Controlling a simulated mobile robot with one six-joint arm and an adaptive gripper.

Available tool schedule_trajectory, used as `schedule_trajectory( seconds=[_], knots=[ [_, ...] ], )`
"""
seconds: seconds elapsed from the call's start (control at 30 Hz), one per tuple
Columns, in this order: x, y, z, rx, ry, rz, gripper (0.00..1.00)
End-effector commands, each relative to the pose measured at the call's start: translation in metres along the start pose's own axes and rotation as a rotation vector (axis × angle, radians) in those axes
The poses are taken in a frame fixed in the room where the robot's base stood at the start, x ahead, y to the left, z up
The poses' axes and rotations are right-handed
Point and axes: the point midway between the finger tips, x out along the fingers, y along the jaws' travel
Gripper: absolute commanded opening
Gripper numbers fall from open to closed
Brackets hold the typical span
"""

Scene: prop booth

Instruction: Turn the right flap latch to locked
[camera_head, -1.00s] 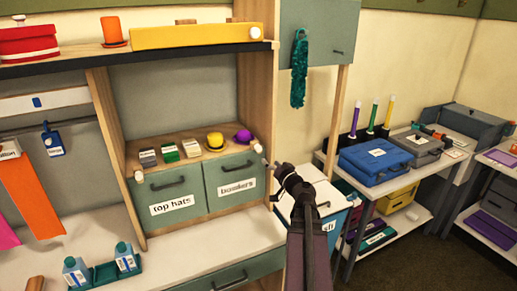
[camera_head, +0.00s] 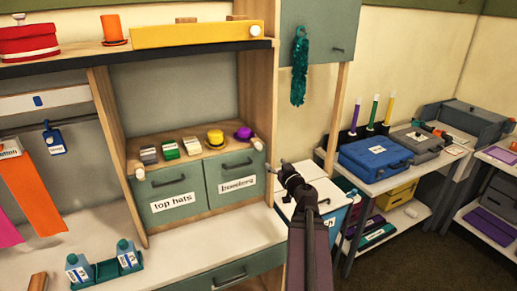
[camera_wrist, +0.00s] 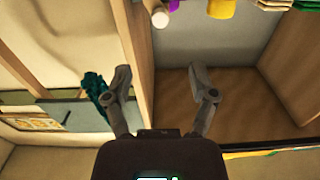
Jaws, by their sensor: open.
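The likely right flap latch is a pale round knob (camera_head: 257,144) on the wooden post right of the "bowlers" front (camera_head: 233,178). A similar pale knob (camera_head: 139,174) sits left of the "top hats" front (camera_head: 172,195). In the wrist view, a pale round peg (camera_wrist: 160,18) stands out from a wooden post, above and between the fingertips. My gripper (camera_head: 277,164) is to the lower right of the right knob, apart from it. The wrist view shows my gripper (camera_wrist: 164,82) open and empty. The latch's marking cannot be read.
Hats and labelled blocks stand on the wooden shelf (camera_head: 192,152) above the fronts. A teal boa (camera_head: 299,67) hangs right of the post. A white-topped bin (camera_head: 315,197) lies behind my arm. A blue case (camera_head: 374,159) sits on the right-hand table.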

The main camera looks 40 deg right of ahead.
Motion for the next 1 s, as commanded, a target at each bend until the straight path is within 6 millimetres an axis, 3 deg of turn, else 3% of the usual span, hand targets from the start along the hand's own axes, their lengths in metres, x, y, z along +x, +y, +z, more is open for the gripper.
schedule_trajectory(
  seconds=[0.33, 1.0],
  knots=[
    [0.028, 0.001, 0.0, 0.001, 0.0, -0.001, 0.74],
    [0.124, 0.0, 0.0, 0.001, 0.0, -0.002, 0.74]
  ],
)
